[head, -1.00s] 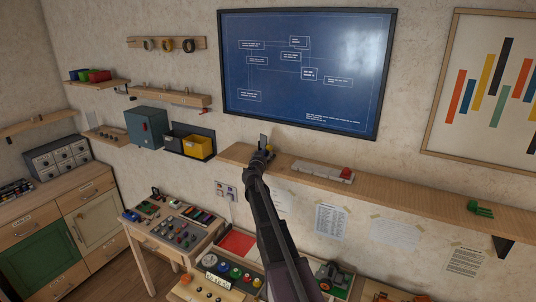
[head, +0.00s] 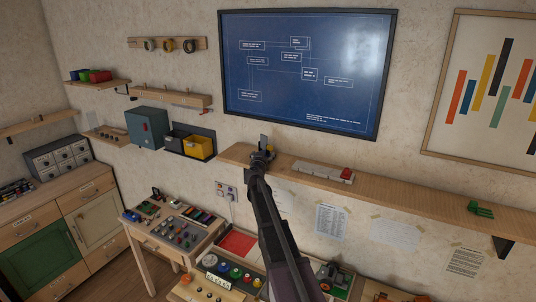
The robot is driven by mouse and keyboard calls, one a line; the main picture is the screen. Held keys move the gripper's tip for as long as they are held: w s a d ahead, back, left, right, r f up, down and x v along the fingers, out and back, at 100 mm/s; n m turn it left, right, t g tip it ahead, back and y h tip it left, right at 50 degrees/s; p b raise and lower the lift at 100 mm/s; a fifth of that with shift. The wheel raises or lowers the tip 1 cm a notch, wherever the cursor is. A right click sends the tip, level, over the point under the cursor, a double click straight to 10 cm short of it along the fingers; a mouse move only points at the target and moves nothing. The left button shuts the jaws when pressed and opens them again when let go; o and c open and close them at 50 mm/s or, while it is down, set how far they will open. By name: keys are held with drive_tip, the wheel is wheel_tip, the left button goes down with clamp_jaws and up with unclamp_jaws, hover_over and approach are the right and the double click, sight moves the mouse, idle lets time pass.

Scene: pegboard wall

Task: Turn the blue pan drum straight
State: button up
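My gripper (head: 261,159) is at the left part of the long wooden wall shelf, seen from behind along my arm. A small upright grey plate (head: 264,142) and a little yellow part (head: 271,149) show just beyond it. A blue pan drum cannot be clearly made out there; my gripper and wrist cover that spot. The fingers are too small and dark to tell whether they are open or touching anything.
The long shelf (head: 400,193) carries a pale block with a red part (head: 346,173) and a green object (head: 480,208). A blue board (head: 305,70) hangs above. Below stands a bench with coloured knobs (head: 235,273) and a red panel (head: 237,242).

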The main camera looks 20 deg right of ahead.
drive_tip(key=v, duration=1.2)
drive_tip(key=shift+s+f, duration=0.1)
drive_tip(key=shift+f, duration=0.05)
idle(0.4)
